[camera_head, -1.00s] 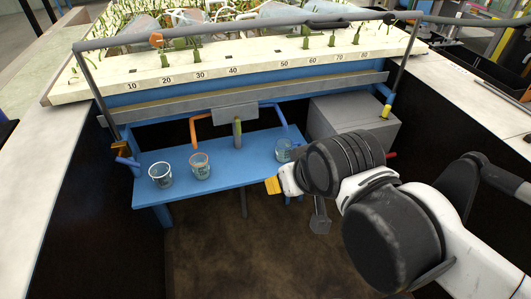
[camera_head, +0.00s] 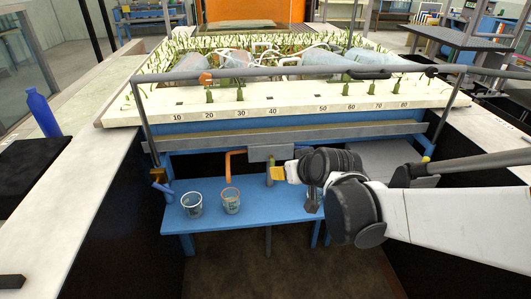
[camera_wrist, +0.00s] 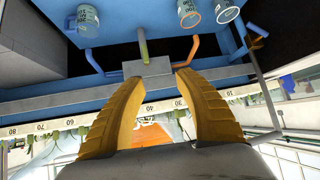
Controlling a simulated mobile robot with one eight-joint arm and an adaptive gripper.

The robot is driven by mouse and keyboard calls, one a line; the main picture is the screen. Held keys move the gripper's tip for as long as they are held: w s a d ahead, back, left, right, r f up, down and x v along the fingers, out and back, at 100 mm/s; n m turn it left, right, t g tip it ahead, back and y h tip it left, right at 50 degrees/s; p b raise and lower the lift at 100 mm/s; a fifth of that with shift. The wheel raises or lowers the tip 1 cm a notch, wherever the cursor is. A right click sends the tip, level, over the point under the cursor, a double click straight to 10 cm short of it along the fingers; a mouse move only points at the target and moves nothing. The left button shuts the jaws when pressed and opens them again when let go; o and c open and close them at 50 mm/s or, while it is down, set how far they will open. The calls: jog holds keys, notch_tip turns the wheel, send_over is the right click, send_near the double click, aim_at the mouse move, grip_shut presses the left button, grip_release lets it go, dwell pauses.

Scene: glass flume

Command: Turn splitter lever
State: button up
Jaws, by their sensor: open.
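The splitter is a grey box (camera_head: 262,153) under the front edge of the flume, with a green lever (camera_head: 269,176) hanging below it. An orange pipe (camera_head: 228,163) leaves its left side. The wrist view is upside down.
A blue bench (camera_head: 250,222) below carries two beakers at left, one (camera_head: 191,204) plain and one (camera_head: 231,200) orange-rimmed. A third beaker (camera_wrist: 86,18) shows in the wrist view under the blue pipe (camera_wrist: 93,62). A grey rail (camera_head: 300,73) crosses above the flume.

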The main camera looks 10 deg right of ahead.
jog(key=w+d+f+t, duration=0.1)
jog(key=w+f+t, duration=0.1)
jog(key=w+f, duration=0.5)
jog(key=t+p, duration=0.1)
send_near(273, 164)
jog(key=b+x, duration=0.2)
jog(key=x, duration=0.9)
jog(key=shift+d+f, duration=0.1)
jog(key=shift+f, duration=0.1)
jog(key=shift+c, duration=0.4)
